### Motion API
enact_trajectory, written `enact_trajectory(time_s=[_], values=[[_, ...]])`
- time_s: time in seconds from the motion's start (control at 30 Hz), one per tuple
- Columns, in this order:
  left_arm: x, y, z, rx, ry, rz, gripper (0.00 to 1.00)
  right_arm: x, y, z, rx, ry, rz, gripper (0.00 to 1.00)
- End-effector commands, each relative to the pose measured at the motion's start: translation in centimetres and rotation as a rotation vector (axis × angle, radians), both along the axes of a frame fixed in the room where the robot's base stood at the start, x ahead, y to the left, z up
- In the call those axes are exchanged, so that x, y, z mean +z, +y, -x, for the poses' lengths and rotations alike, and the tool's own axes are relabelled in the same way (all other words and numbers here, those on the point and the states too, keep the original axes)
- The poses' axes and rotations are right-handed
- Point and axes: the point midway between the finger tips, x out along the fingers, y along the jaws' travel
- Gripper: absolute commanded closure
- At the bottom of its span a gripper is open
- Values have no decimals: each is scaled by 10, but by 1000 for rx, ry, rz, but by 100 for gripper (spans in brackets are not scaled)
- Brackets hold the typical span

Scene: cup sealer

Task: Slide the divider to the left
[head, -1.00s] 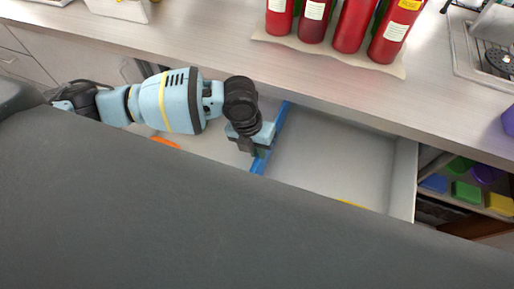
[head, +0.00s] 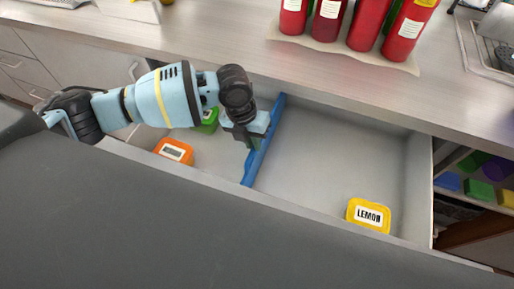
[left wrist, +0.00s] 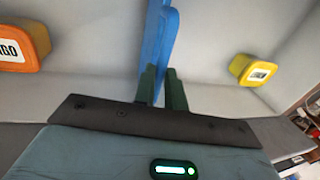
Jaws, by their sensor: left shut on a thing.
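A blue divider (head: 267,145) stands across the open drawer (head: 330,150) in the head view, left of the drawer's middle. My left gripper (head: 253,140) reaches in from the left and is shut on the divider. In the left wrist view the gripper's two dark green fingers (left wrist: 162,90) sit on either side of the blue divider (left wrist: 158,45). My right gripper does not show.
A yellow LEMON container (head: 368,215) lies right of the divider. An orange container (head: 174,151) and a green one (head: 208,121) lie left of it, the green partly behind my arm. Red bottles (head: 370,22) stand on the counter (head: 230,40). The drawer's right part is mostly clear.

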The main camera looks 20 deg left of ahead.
Motion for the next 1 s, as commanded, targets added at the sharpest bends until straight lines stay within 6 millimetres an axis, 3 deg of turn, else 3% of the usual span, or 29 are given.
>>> enact_trajectory(time_s=[0.03, 0.2, 0.63, 0.67, 0.8, 1.0], values=[[-1, 20, 1, 9, 5, -9, 100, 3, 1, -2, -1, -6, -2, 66], [0, 53, 0, 5, 3, -7, 100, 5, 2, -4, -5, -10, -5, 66], [0, 65, -1, 4, 2, -9, 100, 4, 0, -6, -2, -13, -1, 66], [0, 66, -1, 4, 2, -9, 84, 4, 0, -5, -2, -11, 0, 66], [0, 65, -1, 4, 2, -8, 66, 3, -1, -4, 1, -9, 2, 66], [0, 64, -1, 3, 1, -5, 66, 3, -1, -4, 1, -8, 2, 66]])
